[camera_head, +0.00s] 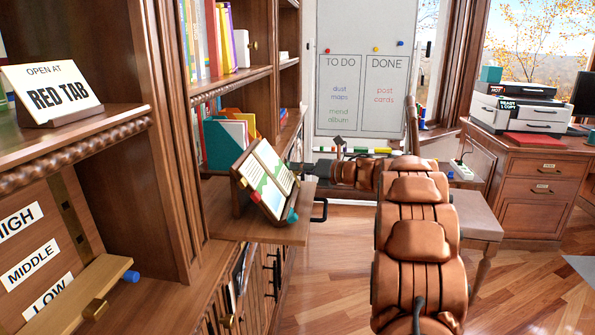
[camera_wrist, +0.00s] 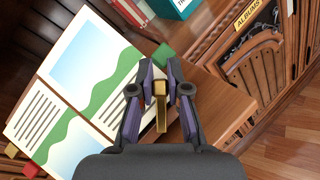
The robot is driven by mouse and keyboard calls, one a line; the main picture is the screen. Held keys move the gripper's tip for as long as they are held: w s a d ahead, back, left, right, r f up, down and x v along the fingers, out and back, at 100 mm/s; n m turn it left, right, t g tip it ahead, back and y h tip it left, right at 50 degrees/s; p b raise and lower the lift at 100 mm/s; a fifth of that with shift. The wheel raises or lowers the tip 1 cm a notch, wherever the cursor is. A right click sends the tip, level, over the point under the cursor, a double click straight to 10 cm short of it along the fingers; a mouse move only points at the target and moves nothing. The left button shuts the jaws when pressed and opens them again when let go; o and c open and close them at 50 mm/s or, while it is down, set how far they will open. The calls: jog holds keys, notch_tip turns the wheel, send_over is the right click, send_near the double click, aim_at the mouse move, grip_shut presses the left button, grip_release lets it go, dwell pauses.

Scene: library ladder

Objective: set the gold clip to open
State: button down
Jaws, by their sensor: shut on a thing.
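The gold clip (camera_wrist: 161,112) is a small gold bar at the edge of an open book (camera_wrist: 82,80) in the wrist view. My gripper (camera_wrist: 160,90) is shut on it, with one dark finger on each side. The clip's far part is partly hidden between the fingertips. In the head view the open book (camera_head: 268,172) leans on a tilted wooden stand on a pull-out shelf. My gripper (camera_head: 303,170) reaches in from the right to the book's right edge. I cannot make out the clip there.
The bookcase shelf (camera_head: 45,150) with a "RED TAB" sign (camera_head: 52,88) stands at the left. The pull-out shelf (camera_head: 265,228) is under the stand. A stool (camera_head: 478,213) and a cabinet with a printer (camera_head: 518,105) are at the right. The floor (camera_head: 330,270) is clear.

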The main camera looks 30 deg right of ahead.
jog(key=m+h+p, duration=0.1)
jog(key=m+p, duration=0.1)
jog(key=d+m+h+p, duration=0.1)
jog(key=m, duration=0.1)
jog(key=shift+w+d+f+g+h+p, duration=0.1)
jog(key=shift+f+g+h+p, duration=0.1)
jog(key=shift+g+h+p, duration=0.15)
jog(key=m+p, duration=0.1)
jog(key=m+h+p, duration=0.1)
jog(key=p, duration=0.1)
jog(key=shift+d+f+g, duration=0.25)
jog(key=shift+f+g, duration=0.1)
jog(key=shift+f, duration=0.05)
jog(key=shift+d+f+m+g+h+p, duration=0.2)
jog(key=shift+f+m+g+h+p, duration=0.25)
jog(key=shift+m+p, duration=0.55)
jog(key=shift+f, duration=0.15)
jog(key=c, duration=1.1)
grip_release()
jog(key=v, duration=1.2)
jog(key=shift+s+d+f, duration=0.1)
jog(key=shift+s+f, duration=0.05)
jog(key=shift+s, duration=0.05)
